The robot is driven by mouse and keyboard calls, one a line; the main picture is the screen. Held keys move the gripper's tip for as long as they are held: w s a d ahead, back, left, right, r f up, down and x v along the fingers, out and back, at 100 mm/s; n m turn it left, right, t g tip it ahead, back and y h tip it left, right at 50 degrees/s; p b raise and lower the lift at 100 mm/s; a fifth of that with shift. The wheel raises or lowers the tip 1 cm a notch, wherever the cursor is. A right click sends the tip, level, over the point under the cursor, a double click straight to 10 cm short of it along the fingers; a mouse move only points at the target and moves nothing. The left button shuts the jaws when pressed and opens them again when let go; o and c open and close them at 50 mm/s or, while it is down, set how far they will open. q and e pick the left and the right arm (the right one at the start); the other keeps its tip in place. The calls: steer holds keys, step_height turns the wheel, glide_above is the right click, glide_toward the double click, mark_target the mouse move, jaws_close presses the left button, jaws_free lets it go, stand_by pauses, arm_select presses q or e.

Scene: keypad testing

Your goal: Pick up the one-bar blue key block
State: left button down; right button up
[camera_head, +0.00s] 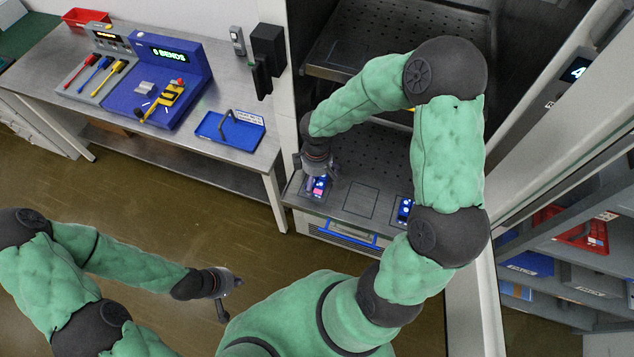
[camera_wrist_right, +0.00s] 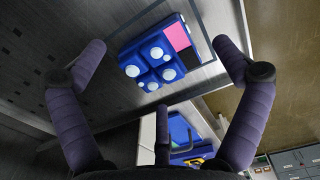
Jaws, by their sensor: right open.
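A blue block group with several round white studs and a pink panel (camera_wrist_right: 150,52) lies between my right gripper's spread fingers in the wrist view. It also shows in the head view (camera_head: 318,186), on the lower shelf's front left corner. I cannot make out bar marks, so which part is the one-bar key block is unclear. My right gripper (camera_head: 316,172) is open and empty above the group, partly covering it. Another blue block with light dots (camera_head: 405,210) sits further right on that shelf. My left gripper (camera_head: 232,298) hangs over the floor, its fingers apart and empty.
The perforated shelf (camera_head: 380,150) has an upper shelf (camera_head: 350,45) above it and a white wall edge at its left. A bench (camera_head: 200,135) at the left holds a blue tool station (camera_head: 190,60) and a blue tray (camera_head: 240,135). A storage rack (camera_head: 570,255) stands at the right.

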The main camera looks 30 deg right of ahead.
steer(key=shift+f, duration=0.45)
steer(key=c, duration=1.3)
steer(key=shift+r, duration=0.1)
steer(key=shift+c, duration=0.2)
